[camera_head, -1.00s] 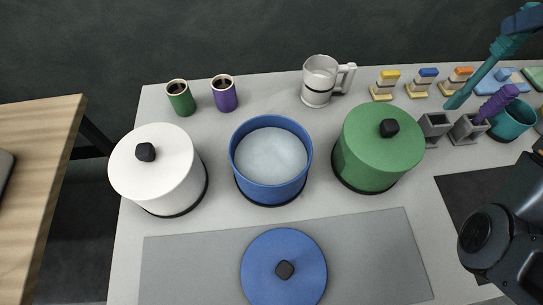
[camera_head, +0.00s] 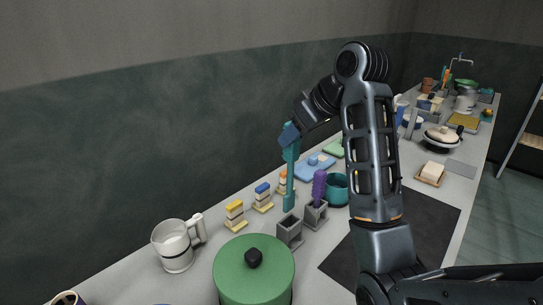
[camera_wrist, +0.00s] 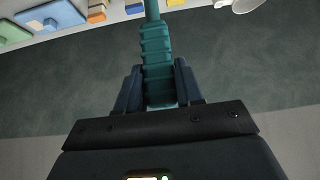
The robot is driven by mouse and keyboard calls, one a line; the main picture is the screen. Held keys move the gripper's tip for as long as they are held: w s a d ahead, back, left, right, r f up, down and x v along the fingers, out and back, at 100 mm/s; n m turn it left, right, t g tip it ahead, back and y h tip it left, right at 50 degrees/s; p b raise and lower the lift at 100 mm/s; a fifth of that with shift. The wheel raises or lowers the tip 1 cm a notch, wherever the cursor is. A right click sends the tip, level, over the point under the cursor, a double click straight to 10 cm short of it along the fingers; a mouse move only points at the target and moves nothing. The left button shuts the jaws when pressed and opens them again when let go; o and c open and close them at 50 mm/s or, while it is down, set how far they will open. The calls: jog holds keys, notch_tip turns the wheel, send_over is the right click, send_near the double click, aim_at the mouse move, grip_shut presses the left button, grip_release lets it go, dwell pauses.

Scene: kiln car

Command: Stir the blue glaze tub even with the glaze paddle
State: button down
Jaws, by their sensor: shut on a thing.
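The glaze paddle (camera_head: 290,180) is teal and hangs nearly upright below my gripper (camera_head: 289,135) in the head view. In the wrist view my gripper (camera_wrist: 158,78) is shut on the paddle's ribbed handle (camera_wrist: 157,52), with one finger on each side. The paddle's lower end shows in front of the counter's back row, beside a grey holder; how high it is above the counter I cannot tell. Of the blue glaze tub, at most a sliver of blue shows at the bottom edge of the head view; its inside is out of view.
A green lidded tub (camera_head: 253,277) and a white mug (camera_head: 175,246) stand at the front left. An empty grey holder (camera_head: 289,232), another holding a purple-handled tool (camera_head: 319,187), and a teal cup (camera_head: 336,189) stand close to the paddle. A dark mat (camera_head: 420,232) is clear.

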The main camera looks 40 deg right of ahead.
jog(key=w+a+r+n+g+y, duration=0.1)
jog(key=w+a+r+n, duration=0.15)
jog(key=a, duration=0.55)
jog(key=w+a+r+n+g+y, duration=0.1)
jog(key=a+r+n+y, duration=0.15)
jog(key=a, duration=0.55)
jog(key=w+a+r+n, duration=0.1)
jog(key=a+r+n, duration=0.15)
jog(key=a, duration=0.55)
jog(key=s+a+n+g+y, duration=0.1)
jog(key=s+a, duration=0.4)
jog(key=a, duration=0.5)
jog(key=s+a+n+g+y, duration=0.1)
jog(key=s+a+n+g, duration=0.2)
jog(key=a, duration=0.6)
jog(key=s+n, duration=0.1)
jog(key=n, duration=0.1)
jog(key=shift+s+a+r+n, duration=0.25)
jog(key=shift+s+a+n, duration=0.1)
jog(key=shift+s+a, duration=0.05)
jog(key=shift+f, duration=0.1)
notch_tip(320, 180, down, 19)
jog(key=b, duration=1.1)
jog(key=shift+b, duration=0.35)
